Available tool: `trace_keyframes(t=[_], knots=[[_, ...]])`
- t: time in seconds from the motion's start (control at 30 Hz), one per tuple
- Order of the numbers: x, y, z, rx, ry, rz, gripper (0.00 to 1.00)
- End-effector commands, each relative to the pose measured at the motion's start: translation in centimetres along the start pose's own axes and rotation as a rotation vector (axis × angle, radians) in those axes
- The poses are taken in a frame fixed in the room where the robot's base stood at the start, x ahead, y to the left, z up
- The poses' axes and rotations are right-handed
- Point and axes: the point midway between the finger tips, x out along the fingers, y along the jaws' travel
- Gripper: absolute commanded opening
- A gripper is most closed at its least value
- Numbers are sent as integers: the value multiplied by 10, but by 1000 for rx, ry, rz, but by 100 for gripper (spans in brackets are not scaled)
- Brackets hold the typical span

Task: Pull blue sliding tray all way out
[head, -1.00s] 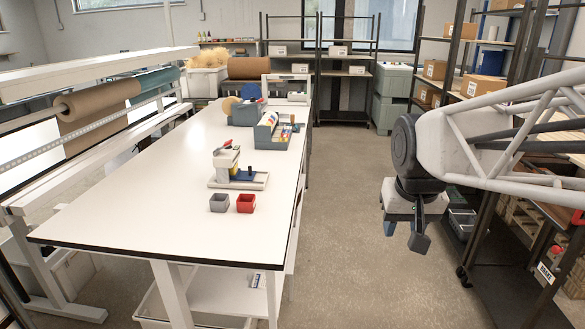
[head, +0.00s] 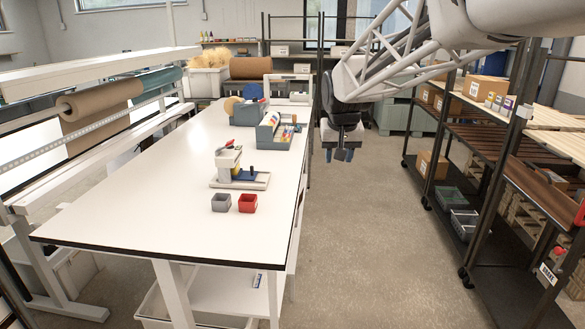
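A small device (head: 226,160) with a white and yellow body stands on the white table, on a pale base tray (head: 262,181). A blue piece (head: 243,175) sits low on this device; I cannot tell whether it is the blue sliding tray. Blue-grey bins (head: 268,136) stand farther back on the table, one holding coloured items. My gripper (head: 340,155) hangs in the air to the right of the table, pointing down and apart from everything. Its fingers look spread, with nothing seen between them, though they are small in view.
A grey cup (head: 221,203) and a red cup (head: 248,203) stand in front of the device. The front of the white table (head: 130,210) is clear. Dark shelving (head: 470,140) with boxes stands at the right. The floor between is free.

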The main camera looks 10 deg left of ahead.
Motion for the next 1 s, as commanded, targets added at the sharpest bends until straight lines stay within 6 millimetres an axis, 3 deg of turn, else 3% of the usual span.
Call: trace_keyframes(t=[0.4,1.0], knots=[[47,-58,-94,-37,22,-13,42],[135,-159,-204,-85,52,-36,42]])
